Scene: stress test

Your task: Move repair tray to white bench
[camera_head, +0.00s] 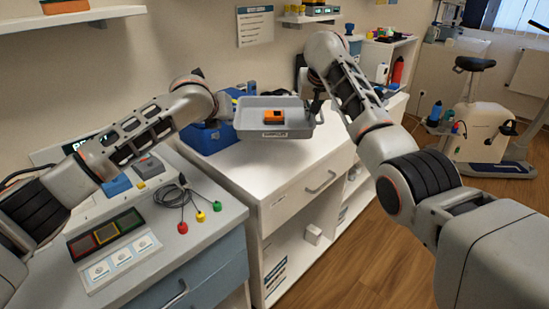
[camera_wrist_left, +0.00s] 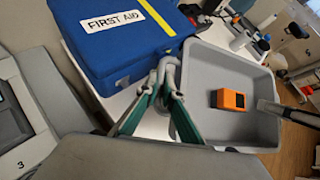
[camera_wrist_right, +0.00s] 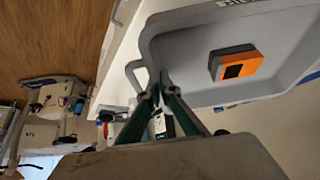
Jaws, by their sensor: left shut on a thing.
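The repair tray (camera_head: 246,130) is a grey, shallow tray with a handle at each end and an orange device (camera_head: 274,116) inside. It is over the white bench (camera_head: 228,167); I cannot tell whether its underside touches the top. My left gripper (camera_head: 224,106) is shut on the tray's left handle, shown in the left wrist view (camera_wrist_left: 168,85). My right gripper (camera_head: 316,100) is at the right handle, its fingers closed around it in the right wrist view (camera_wrist_right: 158,84). The orange device also shows in both wrist views (camera_wrist_left: 231,99) (camera_wrist_right: 234,63).
A blue first aid case (camera_wrist_left: 105,50) stands close to the tray's left end. A grey workstation (camera_head: 215,218) with cables, coloured plugs and panels is at the left. Shelves hang behind. An exercise bike (camera_head: 478,125) stands at the far right beyond open wooden floor (camera_head: 380,245).

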